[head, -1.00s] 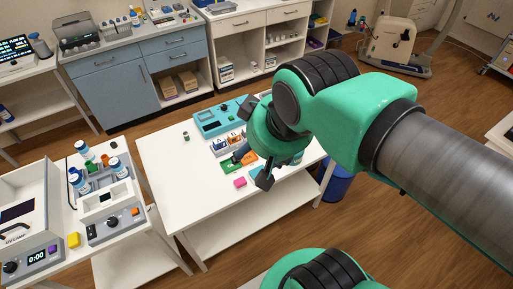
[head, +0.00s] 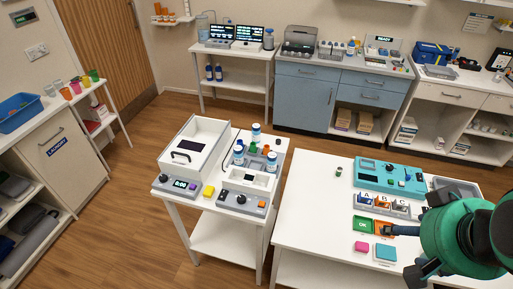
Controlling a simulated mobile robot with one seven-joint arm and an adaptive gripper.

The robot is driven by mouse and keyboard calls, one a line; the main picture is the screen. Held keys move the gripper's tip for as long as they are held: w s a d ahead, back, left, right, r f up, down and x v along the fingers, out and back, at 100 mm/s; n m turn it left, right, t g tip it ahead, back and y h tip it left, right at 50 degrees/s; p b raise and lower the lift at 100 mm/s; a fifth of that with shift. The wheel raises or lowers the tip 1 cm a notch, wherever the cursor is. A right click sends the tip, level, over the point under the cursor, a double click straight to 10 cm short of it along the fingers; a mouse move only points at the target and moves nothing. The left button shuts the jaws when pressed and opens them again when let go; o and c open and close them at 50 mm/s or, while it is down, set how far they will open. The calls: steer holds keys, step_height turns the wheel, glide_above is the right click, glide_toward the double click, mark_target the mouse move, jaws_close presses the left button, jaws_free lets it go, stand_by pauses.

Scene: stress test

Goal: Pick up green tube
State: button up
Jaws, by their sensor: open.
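A small dark green upright cylinder (head: 339,171) stands alone on the white table at its back left; it may be the green tube, but it is too small to be sure. A green piece (head: 252,149) also shows among the white, blue-labelled bottles on the side table, partly hidden by them.
The white table (head: 310,215) holds a teal device (head: 390,175), a lettered A-B-C rack (head: 383,204), green and orange pads, a pink block (head: 362,246) and a teal block (head: 385,252). Its left part is clear.

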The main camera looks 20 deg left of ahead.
stand_by(0.4)
steer(key=c, duration=0.5)
steer(key=shift+o, duration=0.2)
